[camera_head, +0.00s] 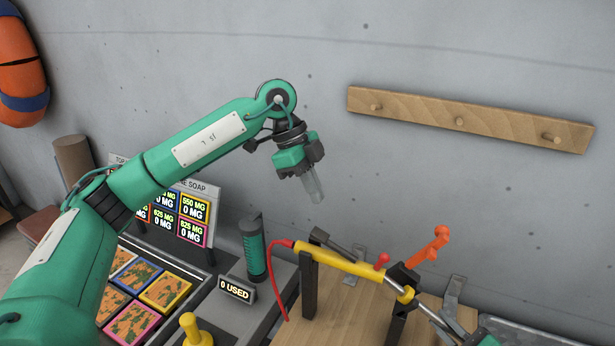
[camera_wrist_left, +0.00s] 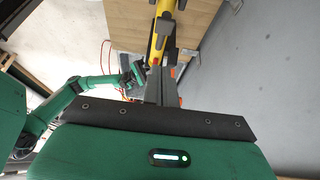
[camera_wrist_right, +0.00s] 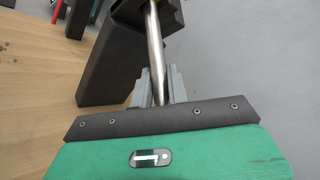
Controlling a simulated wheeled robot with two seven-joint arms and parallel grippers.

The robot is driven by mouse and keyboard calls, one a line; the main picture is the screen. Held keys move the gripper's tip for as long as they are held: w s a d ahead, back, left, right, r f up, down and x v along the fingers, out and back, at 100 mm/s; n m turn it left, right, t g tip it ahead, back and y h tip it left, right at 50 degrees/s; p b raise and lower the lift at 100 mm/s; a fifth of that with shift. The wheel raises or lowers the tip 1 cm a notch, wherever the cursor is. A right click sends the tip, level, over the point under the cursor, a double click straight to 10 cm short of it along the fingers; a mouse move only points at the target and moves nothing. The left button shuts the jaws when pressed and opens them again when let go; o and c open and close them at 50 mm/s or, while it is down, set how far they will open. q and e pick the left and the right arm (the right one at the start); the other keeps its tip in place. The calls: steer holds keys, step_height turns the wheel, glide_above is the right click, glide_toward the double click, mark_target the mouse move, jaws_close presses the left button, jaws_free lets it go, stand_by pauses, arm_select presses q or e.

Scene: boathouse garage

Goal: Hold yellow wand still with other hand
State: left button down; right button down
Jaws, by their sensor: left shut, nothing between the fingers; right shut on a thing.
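The yellow wand (camera_head: 345,261) rests tilted across two dark posts (camera_head: 308,287), its red-hose end at the left and its metal tube (camera_head: 429,313) running to the lower right. My right gripper (camera_head: 460,328) is shut on that metal tube, just past the right post; the right wrist view shows the tube (camera_wrist_right: 155,50) between its fingers (camera_wrist_right: 158,88). My left gripper (camera_head: 316,190) is shut and empty, pointing down in the air above the wand's left part, apart from it. The left wrist view shows the yellow wand (camera_wrist_left: 158,40) beyond its fingers (camera_wrist_left: 158,88).
An orange lever (camera_head: 430,246) sticks up beside the right post. A green cylinder (camera_head: 252,252) and a "0 USED" sign (camera_head: 237,290) stand left of the wand. Metal brackets (camera_head: 454,290) line the wooden tabletop's (camera_head: 355,315) wall side. A peg rail (camera_head: 470,118) hangs above.

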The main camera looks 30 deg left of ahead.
mark_target(315, 231)
arm_select(q)
steer(key=x, duration=0.4)
steer(key=f, duration=0.1)
steer(key=a+f, duration=0.1)
steer(key=f, duration=0.1)
steer(key=shift+f, duration=0.2)
steer(key=shift+a+f, duration=0.15)
steer(key=shift+f, duration=0.3)
steer(key=shift+s+a+f+h, duration=0.1)
steer(key=shift+a+f+h, duration=0.35)
steer(key=shift+f+h, duration=0.25)
steer(key=shift+a+f+h, duration=0.45)
steer(key=shift+f+h, duration=0.25)
steer(key=shift+r, duration=0.1)
stand_by(3.9)
steer(key=shift+r, duration=0.75)
